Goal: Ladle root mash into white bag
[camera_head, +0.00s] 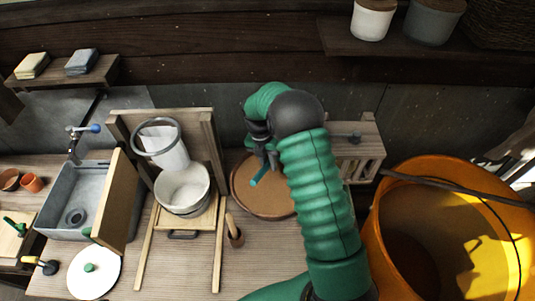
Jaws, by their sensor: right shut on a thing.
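The white bag (168,150) hangs open from a grey ring on a wooden stand, left of centre. A round brown vessel (243,187), which seems to hold the root mash, stands to its right, partly hidden by my right arm. My right gripper (262,150) is over this vessel, shut on a ladle whose teal handle (260,177) shows below the fingers. The ladle's bowl and any load in it cannot be made out. My left gripper is not in view.
A white pot (183,188) stands below the bag.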

